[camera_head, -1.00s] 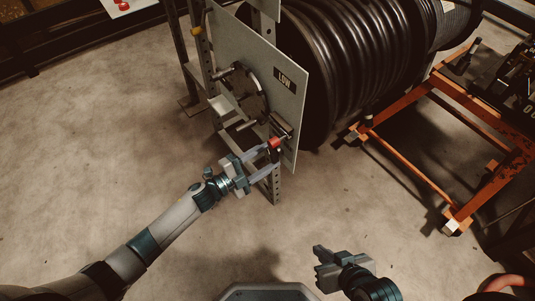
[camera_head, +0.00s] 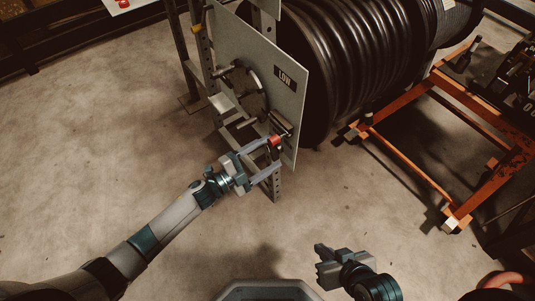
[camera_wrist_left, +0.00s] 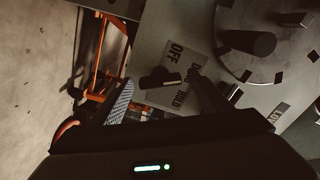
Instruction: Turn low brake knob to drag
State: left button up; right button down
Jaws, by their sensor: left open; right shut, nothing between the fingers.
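The low brake knob (camera_head: 275,141) shows as a small red part near the lower edge of the grey panel (camera_head: 230,45) in the head view. My right gripper (camera_head: 320,263) is shut and empty, low over the floor.
A round dark plate with handles (camera_head: 249,90) and a LOW sign (camera_head: 285,77) are on the panel above the knob. A large black hose reel (camera_head: 345,60) stands behind it. An orange frame (camera_head: 455,135) is to the right. The floor in front is clear.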

pick_arm(q)
jog(key=v, duration=1.7)
jog(key=shift+a, duration=0.15)
pick_arm(e)
jog(key=shift+s+d+f, duration=0.1)
jog(key=shift+s+d, duration=0.05)
jog(key=shift+d, duration=0.1)
pick_arm(q)
jog(key=shift+s, duration=0.1)
pick_arm(e)
jog(key=shift+s, duration=0.2)
